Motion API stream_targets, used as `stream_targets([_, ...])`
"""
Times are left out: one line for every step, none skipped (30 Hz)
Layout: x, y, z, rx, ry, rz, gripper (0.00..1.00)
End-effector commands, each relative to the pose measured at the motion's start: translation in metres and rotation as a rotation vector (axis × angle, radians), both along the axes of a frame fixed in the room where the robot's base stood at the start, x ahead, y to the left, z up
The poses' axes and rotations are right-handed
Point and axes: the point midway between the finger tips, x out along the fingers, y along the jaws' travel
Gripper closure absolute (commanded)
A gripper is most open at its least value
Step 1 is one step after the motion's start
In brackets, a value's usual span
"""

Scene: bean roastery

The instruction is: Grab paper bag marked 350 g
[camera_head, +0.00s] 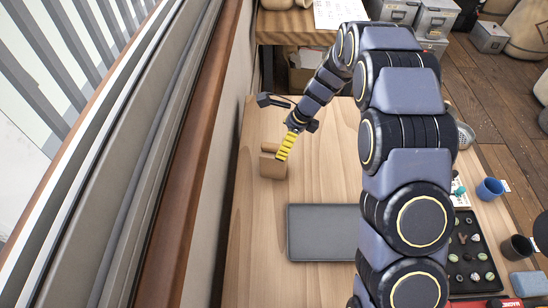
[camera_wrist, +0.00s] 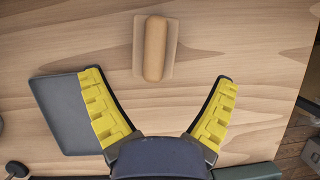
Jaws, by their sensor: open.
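A brown paper bag (camera_head: 272,167) stands on the wooden table near its left edge in the head view. In the wrist view the bag (camera_wrist: 154,48) is a tan shape with a rounded top, just beyond my fingertips; no weight marking can be read. My gripper (camera_head: 283,154) has yellow ribbed fingers and appears right beside the bag in the head view, partly overlapping it. In the wrist view my gripper (camera_wrist: 158,77) is open, its fingers wide apart and nothing between them. The bag lies ahead of the gap.
A dark flat tray (camera_head: 322,232) lies on the table below the bag. On the right are a compartment tray (camera_head: 470,252) with small items, a blue cup (camera_head: 490,189) and a dark cup (camera_head: 516,249). A wall and window border the left side. Bare wood surrounds the bag.

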Motion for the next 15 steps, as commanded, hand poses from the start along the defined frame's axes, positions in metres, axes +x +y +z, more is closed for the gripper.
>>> stream_targets([0.0, 0.003, -0.005, 0.002, 0.004, -0.002, 0.12])
stream_targets([0.0, 0.004, -0.008, 0.002, 0.003, -0.001, 0.12])
stream_targets([0.0, 0.006, -0.012, 0.001, 0.002, -0.001, 0.12])
stream_targets([0.001, 0.007, -0.015, 0.001, 0.001, -0.001, 0.12])
stream_targets([0.001, 0.008, -0.017, 0.001, 0.0, -0.001, 0.12])
stream_targets([0.001, 0.009, -0.021, 0.0, -0.001, -0.001, 0.12])
stream_targets([0.001, 0.01, -0.023, 0.0, -0.001, -0.001, 0.12])
stream_targets([0.0, 0.011, -0.025, 0.0, 0.0, 0.0, 0.12])
stream_targets([0.0, 0.013, -0.028, 0.0, 0.001, 0.0, 0.12])
stream_targets([-0.001, 0.015, -0.03, 0.0, 0.002, 0.001, 0.12])
stream_targets([-0.002, 0.016, -0.034, 0.0, 0.003, 0.001, 0.12])
stream_targets([-0.003, 0.019, -0.039, 0.001, 0.005, 0.002, 0.12])
stream_targets([-0.003, 0.022, -0.043, 0.002, 0.004, 0.002, 0.12])
stream_targets([-0.004, 0.024, -0.048, 0.001, 0.004, 0.003, 0.12])
stream_targets([-0.004, 0.026, -0.053, 0.0, 0.002, 0.002, 0.12])
